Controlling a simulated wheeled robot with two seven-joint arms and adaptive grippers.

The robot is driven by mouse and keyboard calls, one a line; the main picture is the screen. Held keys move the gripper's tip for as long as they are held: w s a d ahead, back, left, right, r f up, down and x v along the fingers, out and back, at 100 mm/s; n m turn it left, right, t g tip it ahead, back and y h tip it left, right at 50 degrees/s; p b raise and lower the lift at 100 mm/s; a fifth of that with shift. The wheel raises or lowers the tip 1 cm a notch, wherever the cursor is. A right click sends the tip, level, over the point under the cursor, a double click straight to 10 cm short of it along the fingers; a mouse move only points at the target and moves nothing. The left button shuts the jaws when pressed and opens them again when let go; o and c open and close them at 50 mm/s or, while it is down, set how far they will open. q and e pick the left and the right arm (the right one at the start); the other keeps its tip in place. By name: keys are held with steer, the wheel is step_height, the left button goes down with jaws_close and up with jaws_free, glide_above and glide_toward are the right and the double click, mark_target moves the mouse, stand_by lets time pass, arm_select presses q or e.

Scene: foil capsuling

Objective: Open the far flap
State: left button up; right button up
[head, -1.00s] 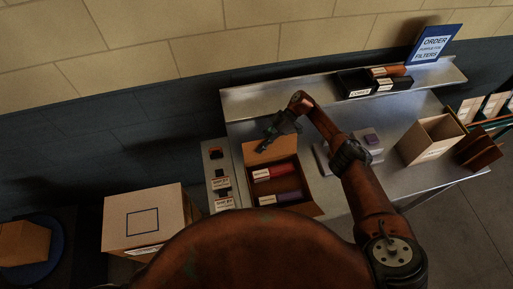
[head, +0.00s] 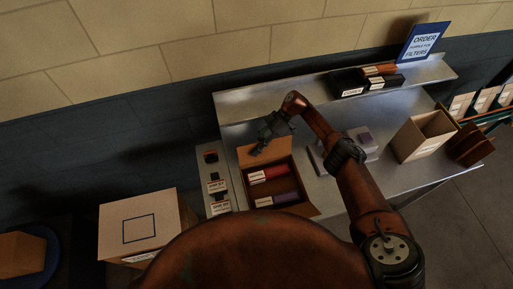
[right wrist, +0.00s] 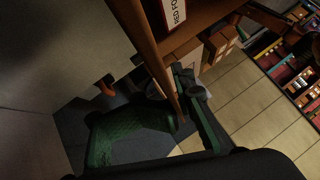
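An open cardboard box (head: 308,208) stands on the left part of the metal bench, with a red packet (head: 268,174) and a purple packet (head: 277,199) inside. Its far flap (head: 246,157) stands raised and leans back from the opening. My right gripper (head: 260,147) is at this flap, overlapping it in the head view. In the right wrist view, the green fingers (right wrist: 182,118) are apart, with a brown cardboard panel (right wrist: 150,50) reaching down to them. I cannot tell whether both fingers touch it. My left gripper is not in view.
A strip with small dark items (head: 213,185) lies left of the box. A grey stand with a purple block (head: 364,138) and an open carton (head: 424,133) are to the right. A shelf with black trays (head: 346,83) runs behind. A closed carton (head: 143,223) stands at lower left.

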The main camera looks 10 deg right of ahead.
steer(key=v, duration=1.2)
steer(key=shift+s, duration=0.1)
